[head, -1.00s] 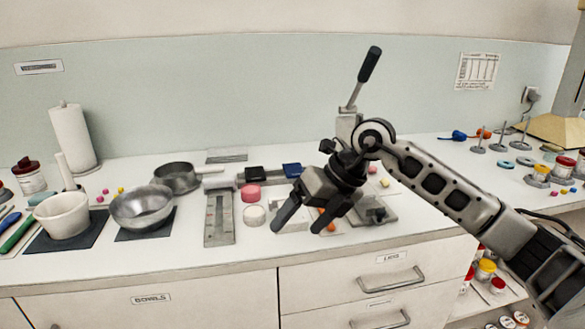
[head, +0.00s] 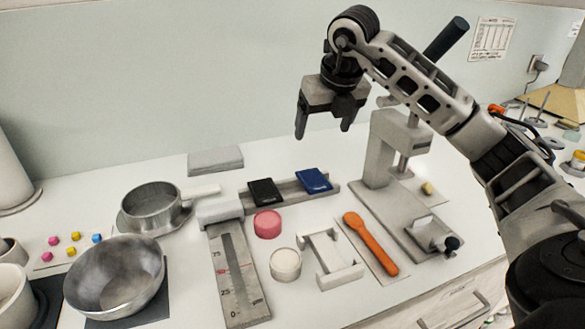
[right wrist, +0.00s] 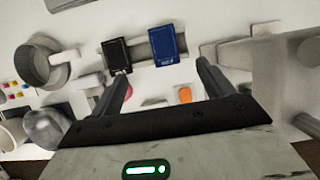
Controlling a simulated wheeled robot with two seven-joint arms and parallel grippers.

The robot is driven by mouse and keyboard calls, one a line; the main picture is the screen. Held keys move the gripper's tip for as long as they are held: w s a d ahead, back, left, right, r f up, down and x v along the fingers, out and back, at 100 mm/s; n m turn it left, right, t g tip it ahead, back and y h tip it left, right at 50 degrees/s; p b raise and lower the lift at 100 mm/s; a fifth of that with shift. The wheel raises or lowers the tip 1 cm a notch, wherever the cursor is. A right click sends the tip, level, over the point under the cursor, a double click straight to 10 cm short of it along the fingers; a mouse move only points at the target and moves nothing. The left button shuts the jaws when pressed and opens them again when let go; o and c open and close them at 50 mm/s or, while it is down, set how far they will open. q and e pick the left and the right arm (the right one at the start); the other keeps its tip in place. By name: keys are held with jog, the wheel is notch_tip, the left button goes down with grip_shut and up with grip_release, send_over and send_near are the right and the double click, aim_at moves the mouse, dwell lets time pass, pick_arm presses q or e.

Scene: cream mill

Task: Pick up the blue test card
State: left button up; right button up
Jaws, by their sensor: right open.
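The blue test card (head: 313,181) lies tilted on a grey rack (head: 288,191) on the counter, to the right of a black card (head: 264,192). In the right wrist view the blue card (right wrist: 167,46) shows ahead of and between the fingers, clear of them. My right gripper (head: 322,136) is open and empty, above and behind the blue card in the head view, fingers pointing down. It also shows in the right wrist view (right wrist: 164,80). My left gripper is not in view.
A grey lever press (head: 383,150) stands right of the rack. In front lie a pink disc (head: 267,224), a white disc (head: 285,264), a grey cradle (head: 332,258) and an orange spoon (head: 370,244). A pan (head: 152,207) and metal bowl (head: 115,277) stand left.

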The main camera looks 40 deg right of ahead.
send_near(311, 176)
jog(key=shift+w+f+p, duration=0.15)
jog(key=shift+f+p, duration=0.2)
jog(key=shift+f, duration=0.3)
jog(key=shift+x, duration=0.85)
jog(key=p+x, duration=0.1)
jog(key=x, duration=0.2)
jog(key=shift+w+d+f, duration=0.15)
jog(key=shift+w+f, duration=0.05)
jog(key=shift+w, duration=0.1)
jog(key=shift+w+f, duration=0.1)
jog(key=shift+f, duration=0.15)
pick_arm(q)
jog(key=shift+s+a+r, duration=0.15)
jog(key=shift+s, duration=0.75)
pick_arm(e)
jog(key=shift+d+f, duration=0.1)
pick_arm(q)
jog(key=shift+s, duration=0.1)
pick_arm(e)
jog(key=shift+f, duration=0.1)
jog(key=shift+f, duration=0.15)
